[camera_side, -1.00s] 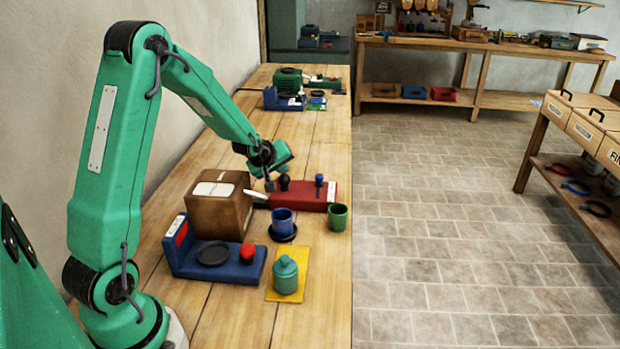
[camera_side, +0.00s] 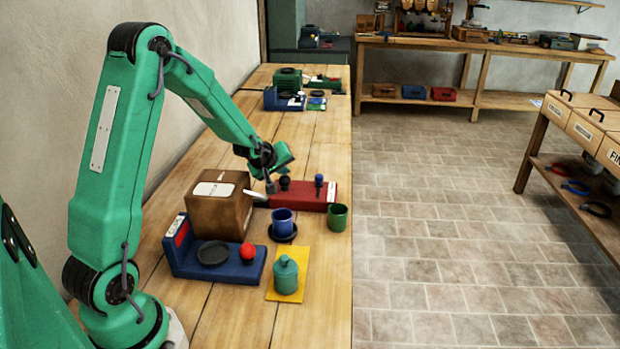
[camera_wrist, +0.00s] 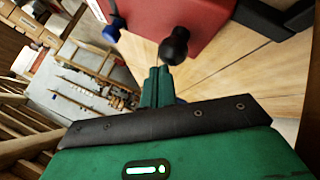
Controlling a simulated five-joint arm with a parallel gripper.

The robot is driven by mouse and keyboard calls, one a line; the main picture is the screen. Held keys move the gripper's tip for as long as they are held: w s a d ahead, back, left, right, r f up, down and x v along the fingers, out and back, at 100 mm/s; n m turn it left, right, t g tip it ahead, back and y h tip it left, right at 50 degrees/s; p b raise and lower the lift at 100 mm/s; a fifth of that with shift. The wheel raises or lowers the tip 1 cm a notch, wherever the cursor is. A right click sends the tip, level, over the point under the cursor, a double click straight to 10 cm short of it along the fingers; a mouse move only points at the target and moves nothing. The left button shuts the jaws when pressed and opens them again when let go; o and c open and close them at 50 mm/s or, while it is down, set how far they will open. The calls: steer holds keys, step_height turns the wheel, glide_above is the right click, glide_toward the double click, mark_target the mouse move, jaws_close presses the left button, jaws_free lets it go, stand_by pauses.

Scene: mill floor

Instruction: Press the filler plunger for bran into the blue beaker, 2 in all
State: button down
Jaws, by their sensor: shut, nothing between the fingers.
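The blue beaker (camera_side: 282,223) stands upright on a dark round saucer (camera_side: 283,238) in the side view. Behind it lies a red block (camera_side: 304,196) with a black-knobbed plunger (camera_side: 285,183) and a blue-knobbed plunger (camera_side: 318,180). I cannot read which one is for bran. My gripper (camera_side: 270,186) is shut and empty, just left of the black knob. In the wrist view my closed fingers (camera_wrist: 155,80) point at the red block (camera_wrist: 185,15), close to the black knob (camera_wrist: 174,46). The blue knob (camera_wrist: 113,28) is farther left.
A brown box (camera_side: 218,212) with a white label stands left of the beaker. A green cup (camera_side: 337,217) is on the right. In front are a blue stand (camera_side: 232,270) with a dark plate and red knob, and a teal jar (camera_side: 286,275) on a yellow mat (camera_side: 301,262).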

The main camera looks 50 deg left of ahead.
steer(key=shift+s+f, duration=0.4)
steer(key=shift+f, duration=0.45)
stand_by(0.6)
steer(key=shift+r, duration=0.1)
steer(key=shift+s+r, duration=0.25)
steer(key=shift+r, duration=0.95)
steer(key=r, duration=0.5)
steer(key=shift+w+r, duration=0.1)
steer(key=shift+w, duration=0.1)
steer(key=shift+d, duration=0.1)
stand_by(0.6)
